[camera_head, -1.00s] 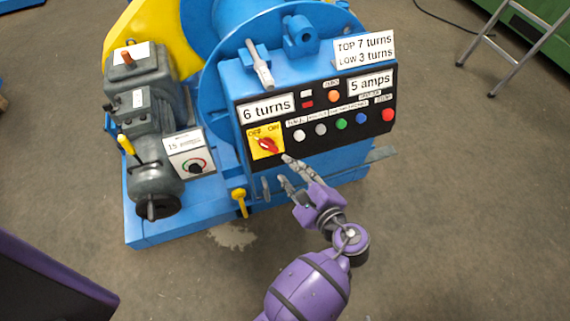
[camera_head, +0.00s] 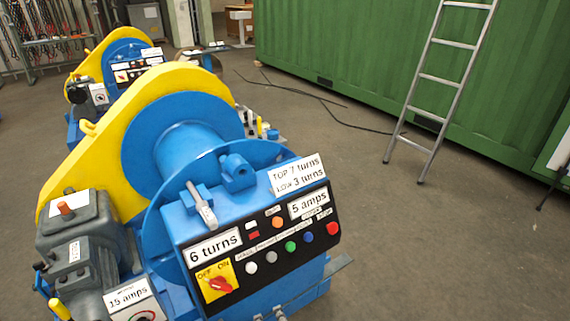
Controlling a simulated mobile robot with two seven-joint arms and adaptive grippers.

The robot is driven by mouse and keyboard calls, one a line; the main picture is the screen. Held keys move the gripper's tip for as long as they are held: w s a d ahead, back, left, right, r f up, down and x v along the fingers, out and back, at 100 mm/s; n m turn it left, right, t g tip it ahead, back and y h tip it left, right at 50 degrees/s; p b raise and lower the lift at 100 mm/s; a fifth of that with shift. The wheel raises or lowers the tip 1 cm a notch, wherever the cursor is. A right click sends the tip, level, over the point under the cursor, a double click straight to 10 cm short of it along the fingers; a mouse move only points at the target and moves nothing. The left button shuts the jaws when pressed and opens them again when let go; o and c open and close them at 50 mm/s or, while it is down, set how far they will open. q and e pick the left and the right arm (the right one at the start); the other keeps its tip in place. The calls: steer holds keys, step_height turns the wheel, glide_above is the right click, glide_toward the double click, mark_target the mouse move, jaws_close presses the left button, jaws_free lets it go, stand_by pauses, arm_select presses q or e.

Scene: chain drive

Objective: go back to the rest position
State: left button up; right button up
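A blue chain-drive machine (camera_head: 160,215) with a yellow guard (camera_head: 110,130) fills the left and middle of the head view. Its black control panel (camera_head: 265,262) carries a red rotary switch on a yellow plate (camera_head: 204,275), and several coloured buttons. Small grey tips at the bottom edge, below the panel, look like fingertips of my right gripper (camera_head: 270,314). The rest of that gripper is out of frame, so its opening cannot be judged. My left gripper is not in view.
A similar blue and yellow machine (camera_head: 127,62) stands behind on the left. A ladder (camera_head: 430,95) leans against a green container (camera_head: 350,50) at the right. A black cable (camera_head: 300,92) lies on the floor. Open floor (camera_head: 440,250) lies right of the near machine.

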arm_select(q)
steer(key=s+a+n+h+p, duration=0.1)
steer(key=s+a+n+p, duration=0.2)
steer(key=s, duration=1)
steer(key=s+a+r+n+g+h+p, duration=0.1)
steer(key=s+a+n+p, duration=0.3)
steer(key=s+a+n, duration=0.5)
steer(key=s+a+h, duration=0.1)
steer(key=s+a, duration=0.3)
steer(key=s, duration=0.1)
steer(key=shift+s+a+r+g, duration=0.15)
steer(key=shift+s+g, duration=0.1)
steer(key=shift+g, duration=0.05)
arm_select(e)
steer(key=w+r+t, duration=0.1)
steer(key=w+r, duration=0.2)
steer(key=r, duration=0.5)
steer(key=shift+a+r, duration=0.25)
steer(key=shift+a, duration=0.15)
steer(key=shift+w+a+r, duration=0.2)
steer(key=shift+w, duration=0.3)
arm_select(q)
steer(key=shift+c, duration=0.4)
